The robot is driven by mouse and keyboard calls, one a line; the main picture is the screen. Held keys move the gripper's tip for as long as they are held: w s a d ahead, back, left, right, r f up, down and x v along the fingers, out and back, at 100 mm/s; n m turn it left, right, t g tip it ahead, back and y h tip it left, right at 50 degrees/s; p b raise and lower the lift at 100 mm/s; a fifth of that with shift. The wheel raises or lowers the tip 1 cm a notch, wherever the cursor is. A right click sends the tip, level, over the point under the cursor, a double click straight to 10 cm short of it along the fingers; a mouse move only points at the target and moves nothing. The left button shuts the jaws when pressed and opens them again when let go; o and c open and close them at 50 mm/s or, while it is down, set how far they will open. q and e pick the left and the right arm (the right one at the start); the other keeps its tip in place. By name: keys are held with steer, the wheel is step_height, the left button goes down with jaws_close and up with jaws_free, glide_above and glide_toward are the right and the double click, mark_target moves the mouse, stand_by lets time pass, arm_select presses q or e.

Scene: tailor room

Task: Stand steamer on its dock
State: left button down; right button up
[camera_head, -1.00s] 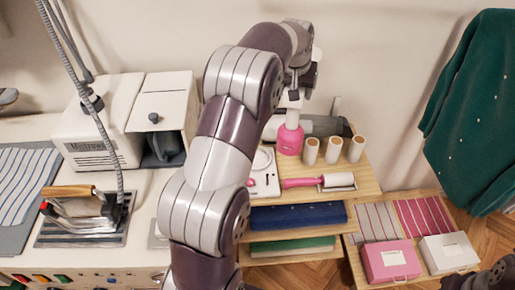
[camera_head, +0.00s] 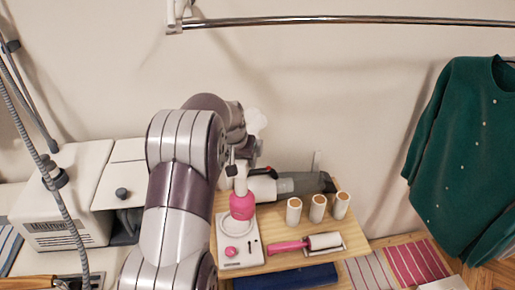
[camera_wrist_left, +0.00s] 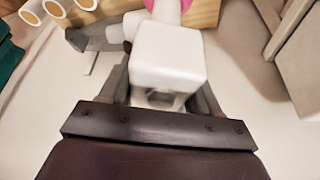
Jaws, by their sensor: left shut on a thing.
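The steamer (camera_head: 242,206) is pink and white, upright, with its pink lower part lowest. My left gripper (camera_head: 239,171) is shut on its white upper part, partly hidden behind my arm in the head view. In the left wrist view the steamer's white body (camera_wrist_left: 168,55) sits between the fingers, with pink at the top edge. The dock (camera_head: 246,258) is a white plate with a ring and a pink knob, lying on the wooden shelf. The steamer's pink end appears right over the ring; I cannot tell whether it touches. My right gripper is out of view.
A lint roller (camera_head: 322,241) with a pink handle lies right of the dock. Three white rolls (camera_head: 317,208) stand behind it, and a grey handheld device (camera_head: 300,184) lies at the back. A white machine (camera_head: 70,200) stands left. A metal rail (camera_head: 350,20) runs above.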

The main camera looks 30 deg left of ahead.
mark_target(235, 192)
arm_select(q)
steer(key=shift+s+a+f, duration=0.45)
steer(key=shift+s+a, duration=0.3)
steer(key=shift+s+a+f, duration=0.1)
steer(key=shift+s+f, duration=0.05)
steer(key=shift+f, duration=1.95)
steer(key=shift+f, duration=0.1)
steer(key=shift+c, duration=1.1)
jaws_free()
steer(key=shift+f, duration=0.15)
